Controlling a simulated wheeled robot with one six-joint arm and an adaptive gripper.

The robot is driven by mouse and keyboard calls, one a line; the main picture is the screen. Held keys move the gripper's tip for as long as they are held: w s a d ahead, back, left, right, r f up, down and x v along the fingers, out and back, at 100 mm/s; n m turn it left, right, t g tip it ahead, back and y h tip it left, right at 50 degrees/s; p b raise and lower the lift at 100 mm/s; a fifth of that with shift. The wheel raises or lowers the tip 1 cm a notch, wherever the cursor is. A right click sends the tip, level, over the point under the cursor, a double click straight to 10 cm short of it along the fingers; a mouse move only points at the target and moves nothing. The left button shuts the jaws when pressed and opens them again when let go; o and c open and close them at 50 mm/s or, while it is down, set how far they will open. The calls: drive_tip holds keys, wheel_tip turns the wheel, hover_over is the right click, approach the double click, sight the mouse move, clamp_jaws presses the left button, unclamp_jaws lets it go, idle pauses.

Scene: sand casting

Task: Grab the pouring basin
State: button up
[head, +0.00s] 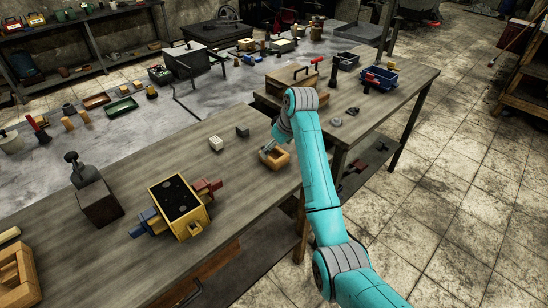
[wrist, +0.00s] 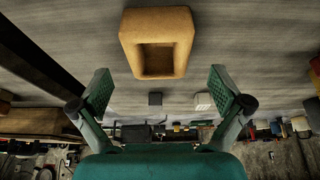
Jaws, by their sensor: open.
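The pouring basin (head: 281,162) is a small orange-brown block with a square hollow. It sits on the wooden workbench near the bench's right end. In the wrist view the basin (wrist: 157,64) lies ahead of my gripper, centred between the two fingers. My gripper (wrist: 162,88) is open, with its green fingers spread wide and nothing between them. In the head view my gripper (head: 268,150) is small and partly hidden by my arm, close to the basin at its upper left. Whether it touches the basin cannot be told there, but the wrist view shows a gap.
A white block (head: 216,143) and a grey block (head: 242,131) stand left of the basin. A yellow moulding box (head: 180,205) and a brown block (head: 98,203) are farther left. Another table with a blue bin (head: 378,78) stands behind. Bench around the basin is mostly clear.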

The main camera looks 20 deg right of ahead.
sight(274, 153)
drive_tip(key=shift+x, duration=1.8)
drive_tip(key=shift+d, duration=0.1)
drive_tip(key=c, duration=1.4)
drive_tip(key=shift+o, duration=0.2)
